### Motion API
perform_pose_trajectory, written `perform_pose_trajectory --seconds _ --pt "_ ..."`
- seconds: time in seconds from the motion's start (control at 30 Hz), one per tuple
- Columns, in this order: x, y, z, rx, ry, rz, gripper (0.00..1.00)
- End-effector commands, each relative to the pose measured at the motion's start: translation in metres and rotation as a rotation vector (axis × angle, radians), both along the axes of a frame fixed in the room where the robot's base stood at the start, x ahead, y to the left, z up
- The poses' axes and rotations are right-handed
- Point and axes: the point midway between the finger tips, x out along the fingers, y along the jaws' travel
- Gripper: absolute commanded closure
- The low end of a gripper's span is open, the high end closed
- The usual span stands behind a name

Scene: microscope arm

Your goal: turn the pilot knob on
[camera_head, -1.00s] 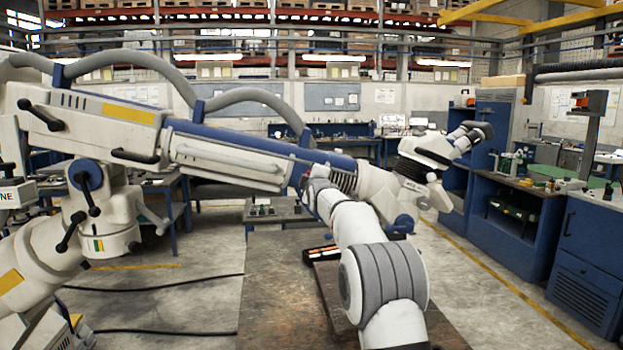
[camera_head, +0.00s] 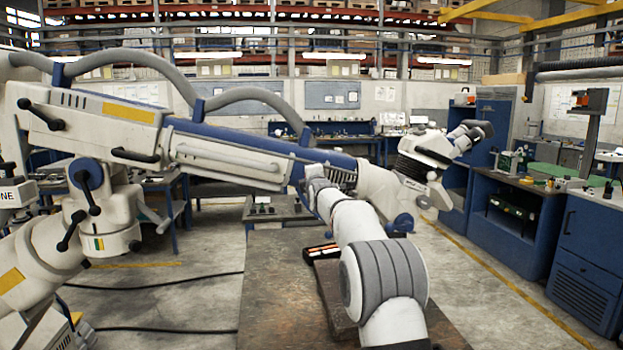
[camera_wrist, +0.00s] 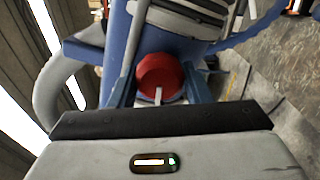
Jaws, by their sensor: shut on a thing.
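A red round knob (camera_wrist: 160,70) with a pale pointer line on its near side shows in the wrist view, on the blue and white microscope arm (camera_head: 235,163). The pointer line points down the picture, toward my wrist. My gripper (camera_wrist: 158,90) is at the knob, with a blue finger on each side, and is shut on it. Where the fingers touch the knob is partly hidden by the dark bar of my wrist. In the head view the knob is not visible; my own arm covers that spot.
A brown worktable (camera_head: 285,300) stands below the microscope arm. The microscope eyepiece head (camera_head: 430,155) is at its right end. Several black handles and a grey hose (camera_head: 130,60) stick out on the left. Blue cabinets (camera_head: 515,225) line the right, with clear floor before them.

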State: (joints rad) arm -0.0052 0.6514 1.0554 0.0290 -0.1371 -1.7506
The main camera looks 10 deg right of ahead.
Motion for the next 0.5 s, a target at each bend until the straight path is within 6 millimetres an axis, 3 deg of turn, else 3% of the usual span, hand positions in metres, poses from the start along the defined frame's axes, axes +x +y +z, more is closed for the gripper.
perform_pose_trajectory --seconds 0.27,0.3,0.5 --pt "0.0003 0.0007 -0.0022 0.000 0.004 0.000 0.79" --pt "0.0003 0.0007 -0.0022 0.000 0.004 0.000 0.55" --pt "0.0002 0.0003 -0.0016 0.000 0.003 0.001 0.38"
